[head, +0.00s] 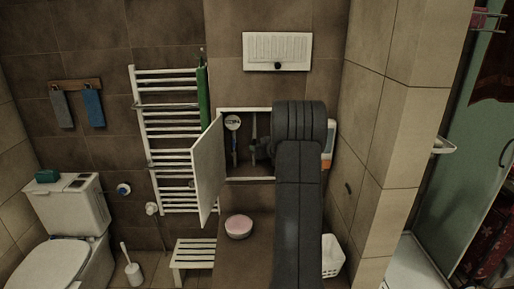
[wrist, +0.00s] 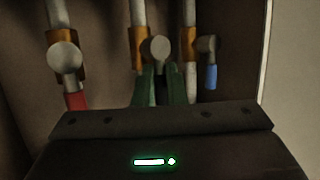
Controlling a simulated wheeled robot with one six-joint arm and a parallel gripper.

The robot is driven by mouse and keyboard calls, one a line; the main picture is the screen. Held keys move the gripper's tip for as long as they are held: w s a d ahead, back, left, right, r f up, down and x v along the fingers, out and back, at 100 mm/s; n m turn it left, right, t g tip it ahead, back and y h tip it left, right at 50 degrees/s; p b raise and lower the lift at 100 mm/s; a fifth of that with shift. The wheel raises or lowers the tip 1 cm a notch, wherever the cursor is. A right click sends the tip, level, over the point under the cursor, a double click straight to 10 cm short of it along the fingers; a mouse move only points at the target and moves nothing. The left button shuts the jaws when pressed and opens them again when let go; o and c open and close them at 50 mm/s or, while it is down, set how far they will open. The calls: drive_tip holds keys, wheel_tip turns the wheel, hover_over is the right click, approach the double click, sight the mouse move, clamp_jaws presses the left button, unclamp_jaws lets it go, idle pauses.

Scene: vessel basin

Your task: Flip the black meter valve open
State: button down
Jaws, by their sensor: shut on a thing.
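In the wrist view, the middle valve (wrist: 160,49) has a round grey knob end on a brass-coloured body. My gripper (wrist: 161,84) has its two green fingers closed around the part below that knob. In the head view, my dark arm reaches into the open wall cabinet (head: 248,110) and hides my gripper and the valve.
A red-handled valve (wrist: 66,62) is on the left and a blue-handled valve (wrist: 210,76) close on the right. The cabinet's white door (head: 207,172) stands open on the left. A pink-topped bowl (head: 239,226) and white stool (head: 194,256) are below.

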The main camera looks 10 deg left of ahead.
drive_tip(key=c, duration=1.5)
unclamp_jaws()
drive_tip(key=b+v, duration=0.2)
drive_tip(key=v, duration=1.1)
drive_tip(key=shift+s+d+r, duration=0.1)
drive_tip(key=shift+s+d, duration=0.15)
drive_tip(key=shift+w+a, duration=0.1)
drive_tip(key=p+x, duration=0.2)
drive_tip(key=x, duration=1.1)
drive_tip(key=shift+w+a, duration=0.15)
drive_tip(key=shift+a, duration=0.05)
